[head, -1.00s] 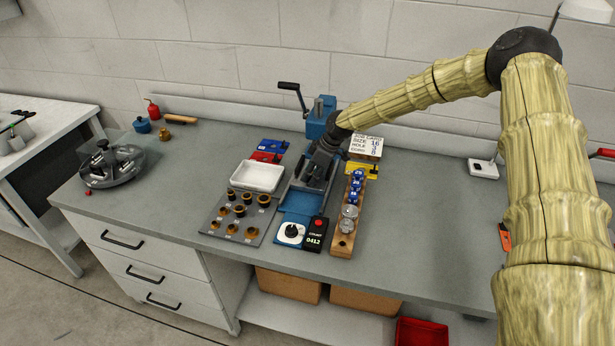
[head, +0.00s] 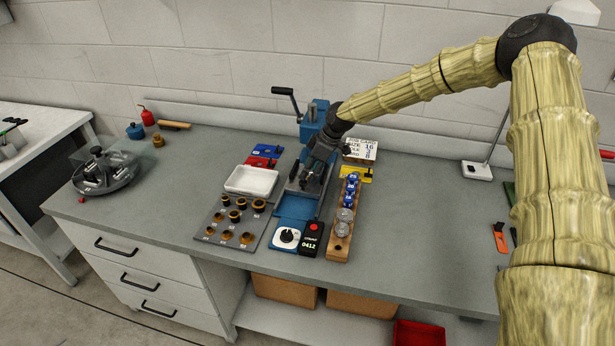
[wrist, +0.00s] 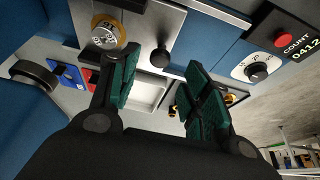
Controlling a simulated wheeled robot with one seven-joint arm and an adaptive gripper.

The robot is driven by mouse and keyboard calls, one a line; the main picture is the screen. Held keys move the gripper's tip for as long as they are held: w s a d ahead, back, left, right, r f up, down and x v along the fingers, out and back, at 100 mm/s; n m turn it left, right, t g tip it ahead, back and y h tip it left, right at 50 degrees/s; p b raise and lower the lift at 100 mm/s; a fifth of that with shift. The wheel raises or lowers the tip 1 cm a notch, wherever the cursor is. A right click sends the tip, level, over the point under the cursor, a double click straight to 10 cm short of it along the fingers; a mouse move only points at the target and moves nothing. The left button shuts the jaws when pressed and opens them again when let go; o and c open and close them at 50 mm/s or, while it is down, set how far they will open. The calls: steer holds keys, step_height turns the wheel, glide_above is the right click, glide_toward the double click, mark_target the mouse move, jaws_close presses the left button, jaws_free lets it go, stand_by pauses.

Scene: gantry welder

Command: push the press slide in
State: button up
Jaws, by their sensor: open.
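The blue press (head: 312,122) stands on the bench against the wall, its crank handle out to the left. Its slide, a grey metal plate (wrist: 178,22), fills the upper middle of the wrist view. The slide carries a brass-coloured ring with a marked disc (wrist: 105,36) and a small black knob (wrist: 160,57). My gripper (wrist: 160,64) is open and empty, with a green-padded finger on each side of the knob in the picture. I cannot tell whether either finger touches it. In the head view my gripper (head: 312,178) hangs in front of the press and hides much of the slide.
Left of the press are a white tray (head: 251,181) and a plate of brass rings (head: 218,229). A dial box (head: 286,237) and a counter (head: 311,238) stand in front. A wooden rack (head: 339,241) is close on the right. The bench further right is mostly clear.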

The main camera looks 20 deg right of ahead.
steer(key=v, duration=0.7)
steer(key=shift+r, duration=0.2)
